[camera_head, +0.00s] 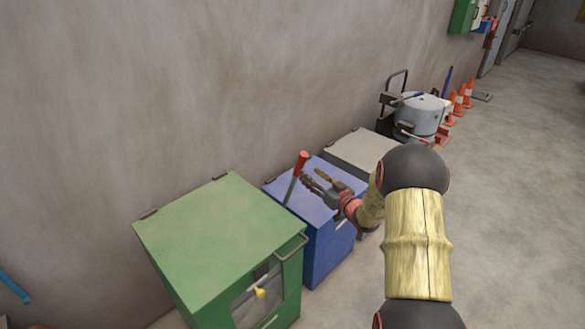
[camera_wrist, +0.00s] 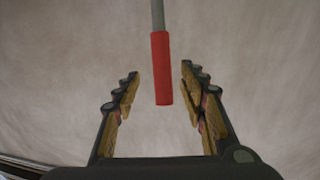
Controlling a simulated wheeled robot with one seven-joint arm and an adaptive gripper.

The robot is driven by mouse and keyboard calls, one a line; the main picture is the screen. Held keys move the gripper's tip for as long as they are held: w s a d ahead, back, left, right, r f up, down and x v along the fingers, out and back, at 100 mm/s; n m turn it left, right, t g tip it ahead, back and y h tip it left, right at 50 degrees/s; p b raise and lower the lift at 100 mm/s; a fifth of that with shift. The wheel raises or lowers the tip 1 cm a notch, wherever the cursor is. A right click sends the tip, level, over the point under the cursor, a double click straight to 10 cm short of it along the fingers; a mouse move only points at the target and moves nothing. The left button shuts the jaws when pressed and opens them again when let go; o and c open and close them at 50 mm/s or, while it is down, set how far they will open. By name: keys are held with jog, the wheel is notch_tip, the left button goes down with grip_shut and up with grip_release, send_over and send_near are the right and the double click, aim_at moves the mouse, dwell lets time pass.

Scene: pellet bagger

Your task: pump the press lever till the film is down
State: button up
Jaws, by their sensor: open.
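The press lever is a grey rod with a red grip (camera_head: 302,162), standing tilted between the green cabinet and the blue cabinet. My gripper (camera_head: 321,180) is open just to the right of the lever's red grip, above the blue cabinet's top. In the wrist view the red grip (camera_wrist: 161,70) hangs in the gap between the two open fingers of my gripper (camera_wrist: 160,80), touching neither as far as I can tell. The lever's lower end is hidden behind the green cabinet. I cannot make out any film.
The green cabinet (camera_head: 215,222) with a window and yellow knob stands at front left. The blue cabinet (camera_head: 327,250) is beside it, then a grey box (camera_head: 362,150). A drum (camera_head: 420,114) and orange cones (camera_head: 459,104) stand farther back. Open floor lies at right.

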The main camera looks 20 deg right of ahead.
aim_at(303, 166)
jog(key=shift+r, duration=0.5)
jog(key=shift+w+a+n, duration=0.1)
jog(key=shift+w+n, duration=0.05)
jog(key=shift+n, duration=0.15)
jog(key=w, duration=0.2)
jog(key=w+b, duration=0.1)
jog(key=w, duration=0.2)
jog(key=w+a, duration=0.1)
jog(key=w, duration=0.1)
jog(key=shift+w+a+b, duration=0.1)
jog(key=shift+w+b, duration=0.1)
jog(key=shift+b, duration=0.15)
jog(key=shift+c, duration=0.7)
grip_shut()
